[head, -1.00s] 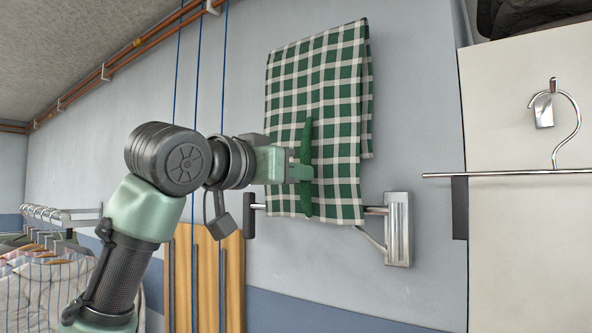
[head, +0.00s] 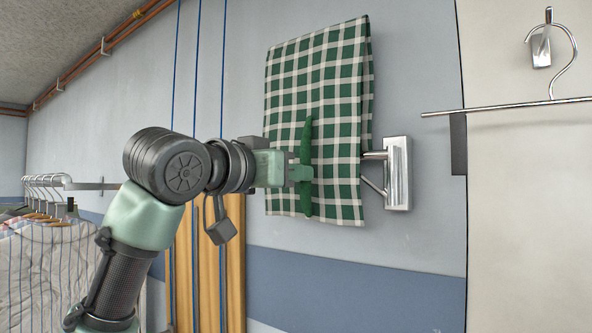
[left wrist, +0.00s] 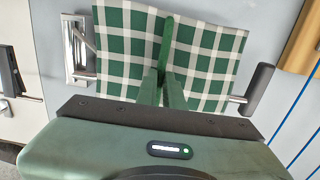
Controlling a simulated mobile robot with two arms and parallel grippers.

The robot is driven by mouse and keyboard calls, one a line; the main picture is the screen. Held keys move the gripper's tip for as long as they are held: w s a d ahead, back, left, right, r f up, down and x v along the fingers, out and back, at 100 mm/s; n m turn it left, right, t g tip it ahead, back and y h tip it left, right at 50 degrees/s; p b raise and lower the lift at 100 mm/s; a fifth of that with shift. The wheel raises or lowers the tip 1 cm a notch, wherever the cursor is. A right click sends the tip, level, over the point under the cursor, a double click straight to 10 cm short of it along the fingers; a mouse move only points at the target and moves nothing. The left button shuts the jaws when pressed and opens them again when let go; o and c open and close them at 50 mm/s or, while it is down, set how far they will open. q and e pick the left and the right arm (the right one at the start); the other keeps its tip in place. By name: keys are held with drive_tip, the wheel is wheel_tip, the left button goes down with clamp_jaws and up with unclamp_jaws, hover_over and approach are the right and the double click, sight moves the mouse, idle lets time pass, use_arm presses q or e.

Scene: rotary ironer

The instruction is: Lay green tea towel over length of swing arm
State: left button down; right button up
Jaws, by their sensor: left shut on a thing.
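The green and white checked tea towel (head: 340,95) hangs upright in front of the wall, with a second layer showing behind its right edge. My left gripper (head: 301,172) is shut on a pinched vertical fold at its middle. In the left wrist view, my gripper's fingers (left wrist: 163,88) close on the towel (left wrist: 205,65). The swing arm's wall bracket (head: 398,173) shows right of the towel, which hides most of the arm. In the left wrist view, the arm's dark end (left wrist: 259,88) sticks out past the towel. I cannot tell whether the arm lies between the layers.
Striped shirts (head: 45,270) hang at the lower left. Wooden boards (head: 232,280) lean at the wall behind my arm. The wall below the towel is clear.

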use_arm(q)
wheel_tip(320, 180, down, 23)
drive_tip(key=b, duration=1.5)
drive_tip(key=shift+r, duration=0.2)
drive_tip(key=shift+f+b, duration=0.4)
idle(0.4)
drive_tip(key=c, duration=1.5)
unclamp_jaws()
drive_tip(key=shift+o, duration=0.2)
